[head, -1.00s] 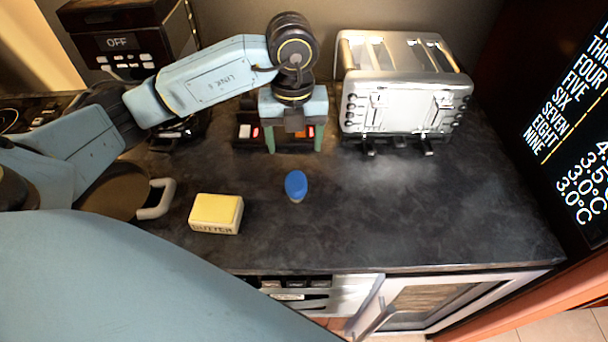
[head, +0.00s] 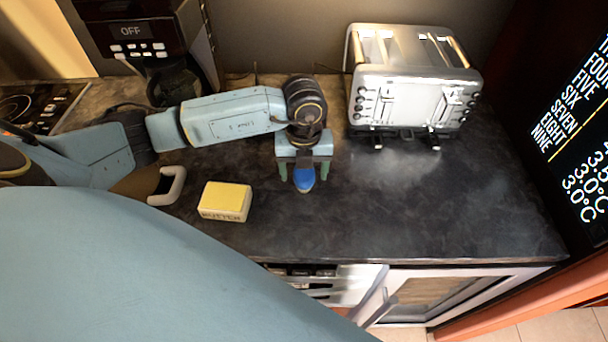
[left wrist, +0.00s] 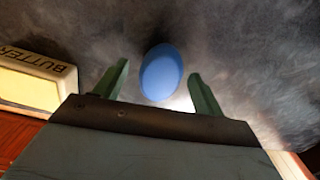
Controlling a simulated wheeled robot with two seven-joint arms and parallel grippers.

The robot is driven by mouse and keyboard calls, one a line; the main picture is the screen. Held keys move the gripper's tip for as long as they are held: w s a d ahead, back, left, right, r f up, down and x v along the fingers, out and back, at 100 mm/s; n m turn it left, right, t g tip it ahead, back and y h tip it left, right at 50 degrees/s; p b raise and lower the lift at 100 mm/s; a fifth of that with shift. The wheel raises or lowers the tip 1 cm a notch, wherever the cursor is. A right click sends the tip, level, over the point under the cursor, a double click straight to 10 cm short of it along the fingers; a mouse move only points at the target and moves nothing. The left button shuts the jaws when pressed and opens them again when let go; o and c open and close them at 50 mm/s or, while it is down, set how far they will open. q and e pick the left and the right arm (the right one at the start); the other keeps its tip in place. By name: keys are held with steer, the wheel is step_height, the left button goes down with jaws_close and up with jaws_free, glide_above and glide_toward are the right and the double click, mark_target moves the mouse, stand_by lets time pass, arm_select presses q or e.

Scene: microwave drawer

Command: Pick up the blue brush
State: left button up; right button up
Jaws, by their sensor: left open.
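The blue brush (head: 304,180) stands on the dark counter, just below my left gripper (head: 304,174) in the head view. In the left wrist view the blue brush (left wrist: 161,72) shows as a blue oval top between the two green fingertips (left wrist: 158,80). The fingers are apart and a gap shows on each side of it. How far the fingers reach down around it I cannot tell. My right gripper is not in view.
A yellow butter box (head: 225,202) lies left of the brush, also in the left wrist view (left wrist: 38,82). A silver toaster (head: 412,85) stands behind right, a coffee machine (head: 140,45) behind left. The counter's right side is clear.

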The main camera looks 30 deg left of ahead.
mark_target(304, 171)
arm_select(q)
steer(key=c, duration=1.1)
step_height(304, 171, up, 10)
steer(key=shift+r, duration=0.1)
steer(key=o, duration=0.5)
steer(key=shift+c, duration=0.2)
steer(key=c, duration=0.3)
